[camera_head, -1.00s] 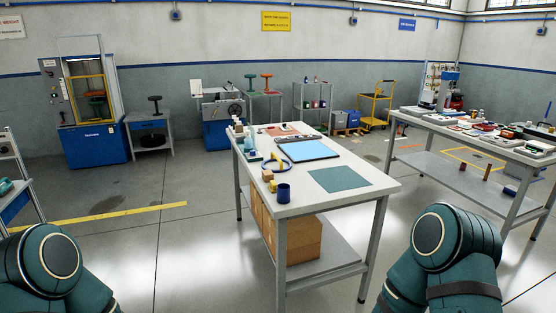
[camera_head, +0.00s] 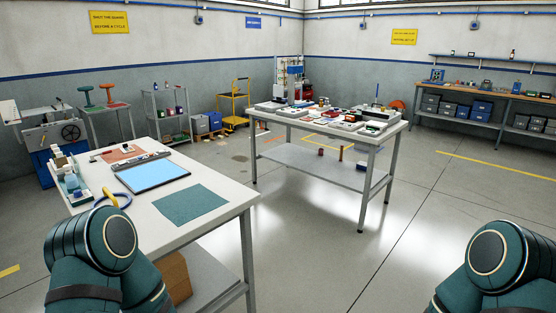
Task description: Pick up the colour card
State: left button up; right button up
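I cannot make out a colour card for certain among the small items. The near white table (camera_head: 225,212) at the left carries a blue sheet (camera_head: 152,174), a teal mat (camera_head: 190,204) and several small things. A second table (camera_head: 318,134) at the centre holds many small items, too small to tell apart. Rounded dark green parts of my two arms show at the lower left and lower right. Neither of my grippers is in view.
Open floor (camera_head: 310,245) lies right of the near table and in front of the second table. A workbench (camera_head: 490,93) with bins stands along the right wall. A yellow trolley (camera_head: 233,105) and a shelf rack (camera_head: 168,115) stand at the back.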

aim_at(126, 148)
jog(key=i+l+z, duration=0.15)
jog(key=i+z, duration=0.9)
jog(key=i+l+u, duration=0.1)
jog(key=i, duration=0.6)
jog(key=i+l, duration=0.15)
jog(key=i, duration=0.6)
jog(key=i+j+u, duration=0.1)
jog(key=i+u, duration=0.6)
jog(key=i+l+u, duration=0.1)
jog(key=i+u, duration=0.25)
jog(key=i, duration=0.15)
jog(key=i+j+u, duration=0.1)
jog(key=i+u, duration=0.65)
jog(key=i+l+u, duration=0.1)
jog(key=i+u, duration=0.15)
jog(key=u, duration=0.15)
jog(key=i+u, duration=0.3)
jog(key=u, duration=0.15)
jog(key=i+u, duration=0.25)
jog(key=u, duration=0.15)
jog(key=i+l+u, duration=0.15)
jog(key=i+u, duration=0.15)
jog(key=u, duration=0.15)
jog(key=i+l+u, duration=0.15)
jog(key=i+u, duration=0.2)
jog(key=i+l+u, duration=0.35)
jog(key=k+j, duration=0.05)
jog(key=j, duration=0.05)
